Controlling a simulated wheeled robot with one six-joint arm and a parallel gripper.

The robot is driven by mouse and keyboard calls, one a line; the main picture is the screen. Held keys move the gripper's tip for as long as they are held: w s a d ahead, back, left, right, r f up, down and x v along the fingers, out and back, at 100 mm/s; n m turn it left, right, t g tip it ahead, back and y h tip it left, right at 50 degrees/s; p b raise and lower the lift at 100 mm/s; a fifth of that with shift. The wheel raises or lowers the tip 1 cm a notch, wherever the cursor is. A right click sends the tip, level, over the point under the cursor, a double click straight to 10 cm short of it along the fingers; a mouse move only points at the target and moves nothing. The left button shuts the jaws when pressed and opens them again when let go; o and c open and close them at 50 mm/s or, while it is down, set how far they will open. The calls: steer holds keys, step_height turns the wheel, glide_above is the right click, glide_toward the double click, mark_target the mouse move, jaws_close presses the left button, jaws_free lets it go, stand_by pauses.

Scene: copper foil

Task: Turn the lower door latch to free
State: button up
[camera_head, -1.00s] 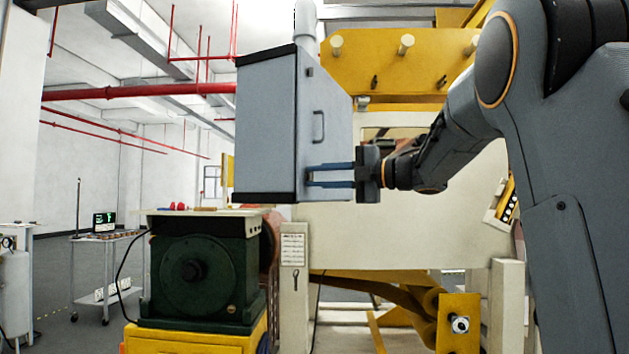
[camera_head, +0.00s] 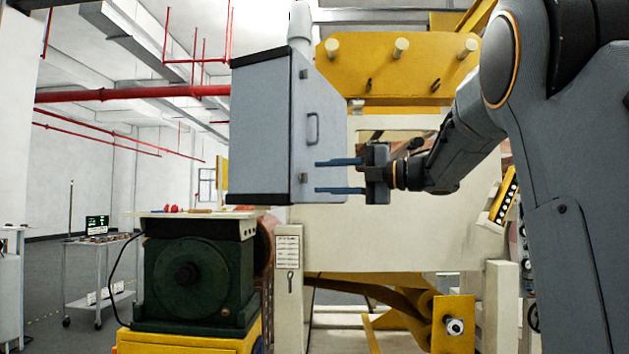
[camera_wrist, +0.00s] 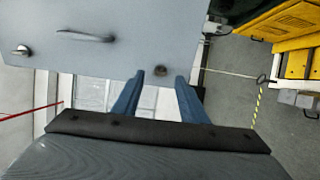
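A grey cabinet (camera_head: 262,130) has its door (camera_head: 330,150) facing right, closed as far as I can see. The lower latch (camera_head: 303,178) is a small dark knob low on the door. In the wrist view this latch (camera_wrist: 162,71) shows between and just beyond the fingertips, apart from them. My gripper (camera_head: 318,176) is open and empty, with its two blue fingers one above the other in the head view, to the right of the latch. The upper latch (camera_head: 304,74) and the door handle (camera_head: 314,128) are above it. The lower latch's exact angle is hard to tell.
A green machine (camera_head: 195,275) stands below the cabinet on a yellow base. A cream frame (camera_head: 410,235) with a yellow panel (camera_head: 400,65) stands behind my gripper. A cart (camera_head: 100,270) is far left. There is free space around my fingers.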

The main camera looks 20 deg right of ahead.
steer(key=v, duration=0.4)
steer(key=shift+s+d, duration=0.1)
steer(key=shift+d, duration=0.05)
